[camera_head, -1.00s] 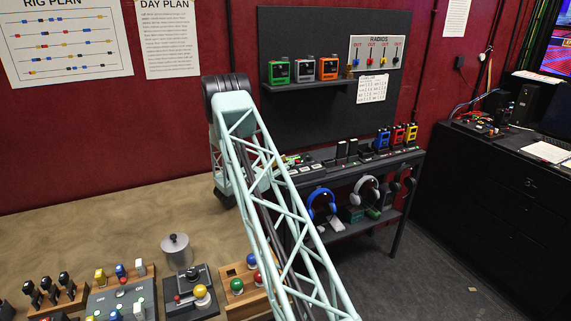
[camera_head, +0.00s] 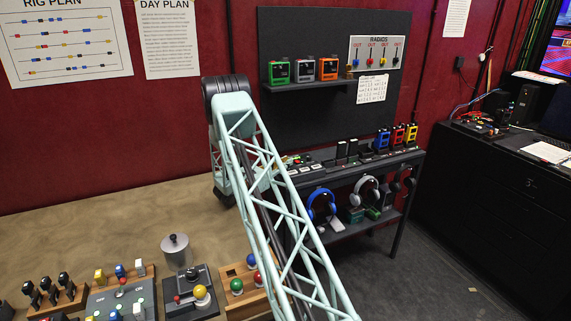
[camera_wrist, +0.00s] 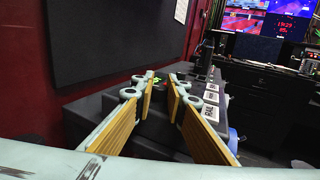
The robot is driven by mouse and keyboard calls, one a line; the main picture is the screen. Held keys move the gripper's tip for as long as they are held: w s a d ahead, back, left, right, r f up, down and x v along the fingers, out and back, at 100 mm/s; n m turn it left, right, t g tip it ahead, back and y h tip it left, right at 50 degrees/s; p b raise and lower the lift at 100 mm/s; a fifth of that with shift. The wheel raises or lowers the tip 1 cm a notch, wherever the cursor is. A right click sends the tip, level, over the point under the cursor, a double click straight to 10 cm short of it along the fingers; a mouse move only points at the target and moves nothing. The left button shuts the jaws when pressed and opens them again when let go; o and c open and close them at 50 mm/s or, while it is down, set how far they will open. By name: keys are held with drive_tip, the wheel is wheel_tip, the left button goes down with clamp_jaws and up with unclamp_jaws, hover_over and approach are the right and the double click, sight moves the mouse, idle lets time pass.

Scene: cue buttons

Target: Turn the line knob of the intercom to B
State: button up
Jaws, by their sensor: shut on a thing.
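The intercom (camera_wrist: 152,129) appears to be the dark box on the narrow shelf, with white label plates (camera_wrist: 211,97) along its right side. My gripper (camera_wrist: 162,86) is over it in the wrist view, its two wooden-faced fingers reaching forward. The fingertips are closed in on a small dark part between them, which seems to be the line knob. The knob's pointer and the letters around it cannot be read. In the head view the dark panels with white labels (camera_head: 309,168) lie behind my arm, which hides the fingertips.
Blue, red and yellow radios (camera_head: 398,135) stand at the shelf's right end, with headphones (camera_head: 320,204) hanging below. A dark wall board (camera_head: 330,35) rises behind the shelf. A pale table with button boxes (camera_head: 193,290) lies at front left.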

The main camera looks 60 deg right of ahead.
drive_tip(key=shift+m+g+b, duration=0.3)
drive_tip(key=shift+m+g, duration=0.3)
drive_tip(key=shift+g, duration=0.1)
drive_tip(key=shift+f+m+g+y+b, duration=0.1)
drive_tip(key=shift+m+g+y+b, duration=0.45)
drive_tip(key=shift+g, duration=0.5)
drive_tip(key=shift+m+g+y+b, duration=0.2)
drive_tip(key=shift+m+g+y, duration=0.15)
drive_tip(key=shift+m+g, duration=0.55)
drive_tip(key=shift+m+g+y+b, duration=0.45)
drive_tip(key=shift+m+g+y, duration=0.1)
drive_tip(key=shift+g, duration=0.5)
drive_tip(key=shift+m+g+y+b, duration=0.85)
drive_tip(key=shift+m+g+y, duration=0.45)
drive_tip(key=shift+g, duration=0.3)
drive_tip(key=o, duration=0.8)
drive_tip(key=shift+o, duration=0.2)
drive_tip(key=shift+w+a, duration=0.1)
drive_tip(key=v, duration=1.1)
drive_tip(key=shift+w+a, duration=0.25)
drive_tip(key=shift+a, duration=0.1)
